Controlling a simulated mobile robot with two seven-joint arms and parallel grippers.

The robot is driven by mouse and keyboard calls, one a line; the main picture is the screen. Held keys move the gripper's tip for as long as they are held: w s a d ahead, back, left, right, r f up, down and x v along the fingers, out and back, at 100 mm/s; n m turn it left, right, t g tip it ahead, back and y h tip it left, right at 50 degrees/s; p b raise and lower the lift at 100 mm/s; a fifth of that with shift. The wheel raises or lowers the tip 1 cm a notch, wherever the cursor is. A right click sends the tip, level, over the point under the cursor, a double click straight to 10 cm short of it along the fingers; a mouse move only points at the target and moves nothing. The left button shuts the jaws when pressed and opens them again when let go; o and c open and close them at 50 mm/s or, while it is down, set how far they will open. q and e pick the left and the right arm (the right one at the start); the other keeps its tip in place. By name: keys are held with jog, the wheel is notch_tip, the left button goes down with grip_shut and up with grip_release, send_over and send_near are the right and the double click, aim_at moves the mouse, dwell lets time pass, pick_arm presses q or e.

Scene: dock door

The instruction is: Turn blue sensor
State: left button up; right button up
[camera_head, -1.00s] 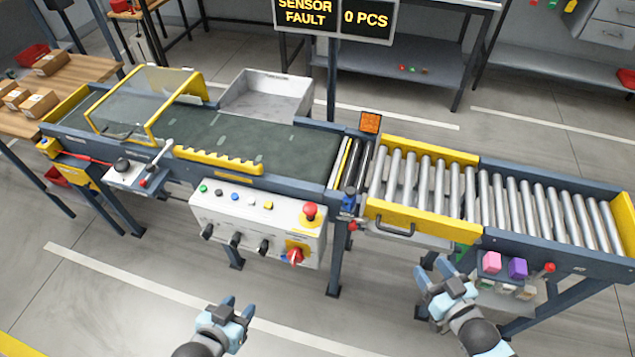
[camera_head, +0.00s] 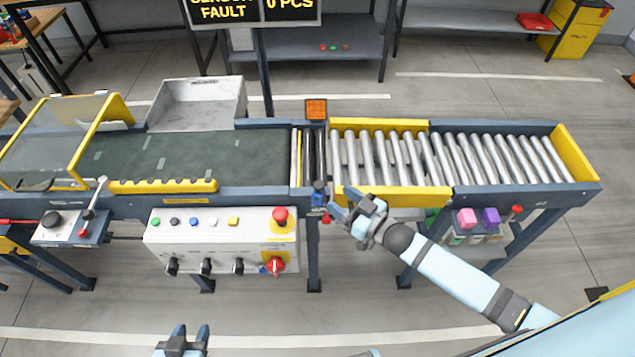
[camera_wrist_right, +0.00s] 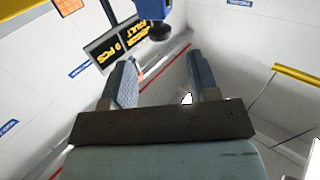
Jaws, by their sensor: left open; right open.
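The blue sensor (camera_head: 319,194) is a small blue block on the conveyor's front rail, where the dark belt meets the rollers. In the right wrist view its blue body (camera_wrist_right: 152,9) with a dark round part is at the top, beyond the fingertips. My right gripper (camera_head: 341,204) is open and empty, just right of the sensor and apart from it as far as I can tell. Its two fingers also show in the right wrist view (camera_wrist_right: 162,80) with nothing between them. My left gripper (camera_head: 187,334) is open and empty at the bottom edge, below the control panel.
A white control panel (camera_head: 190,250) with buttons and a red stop knob (camera_head: 280,213) hangs left of the sensor. An orange square (camera_head: 316,108) stands behind it. The roller conveyor (camera_head: 450,160) has a yellow guard.

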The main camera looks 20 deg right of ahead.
aim_at(323, 188)
jog(key=x, duration=0.7)
jog(key=shift+w+a+p, duration=0.2)
jog(key=shift+w+p, duration=0.1)
jog(key=c, duration=0.9)
